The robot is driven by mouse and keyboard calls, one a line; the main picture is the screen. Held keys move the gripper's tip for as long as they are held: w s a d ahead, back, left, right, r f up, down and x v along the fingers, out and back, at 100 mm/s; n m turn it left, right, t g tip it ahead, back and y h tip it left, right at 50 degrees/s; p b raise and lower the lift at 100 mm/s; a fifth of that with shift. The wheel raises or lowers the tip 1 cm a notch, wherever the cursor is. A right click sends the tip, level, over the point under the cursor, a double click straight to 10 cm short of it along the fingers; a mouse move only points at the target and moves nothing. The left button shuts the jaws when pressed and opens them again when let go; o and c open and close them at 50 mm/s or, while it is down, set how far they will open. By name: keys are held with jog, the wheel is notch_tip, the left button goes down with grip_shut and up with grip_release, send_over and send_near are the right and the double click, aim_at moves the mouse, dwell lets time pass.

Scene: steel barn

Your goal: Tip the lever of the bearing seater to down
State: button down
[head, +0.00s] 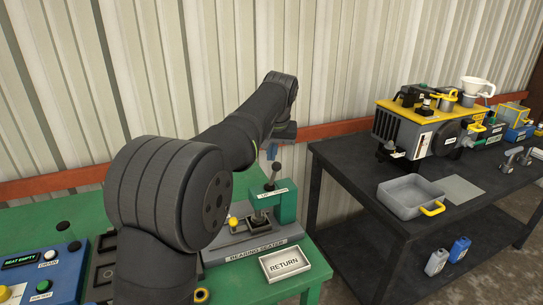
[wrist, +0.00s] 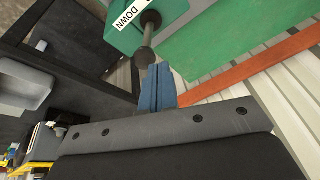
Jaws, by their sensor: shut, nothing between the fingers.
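The bearing seater (head: 287,208) is a green-topped press on a grey base, standing on the green bench. Its dark lever (head: 269,187) with a ball knob stands roughly upright, leaning slightly, in the head view. In the wrist view the lever (wrist: 148,38) shows beside a green block bearing a DOWN label (wrist: 131,12). My gripper (wrist: 160,68) has its blue fingers together and empty, close to one rounded end of the lever. I cannot tell whether they touch. In the head view my gripper (head: 269,152) is above and just behind the knob, partly hidden by my arm.
A yellow knob (head: 233,221) sits at the seater's left. A RETURN tray (head: 283,262) lies in front of it. A blue control box (head: 45,275) is at the bench's left. A dark table (head: 375,170) on the right holds a grey tray (head: 405,200) and a yellow-black machine (head: 425,125).

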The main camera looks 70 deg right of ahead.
jog(key=w+a+v, duration=0.1)
jog(key=w+v, duration=0.1)
jog(key=v, duration=0.9)
jog(key=shift+w+a+r, duration=0.2)
jog(key=shift+w+r, duration=0.2)
jog(key=shift+r, duration=0.05)
jog(key=d+f, duration=0.1)
jog(key=f, duration=0.3)
jog(key=d+f, duration=0.1)
jog(key=f, duration=0.2)
jog(key=d+f, duration=0.2)
jog(key=f, duration=0.2)
jog(key=shift+s+f, duration=0.3)
jog(key=shift+s, duration=0.05)
jog(key=shift+f, duration=0.4)
jog(key=c, duration=2.2)
grip_release()
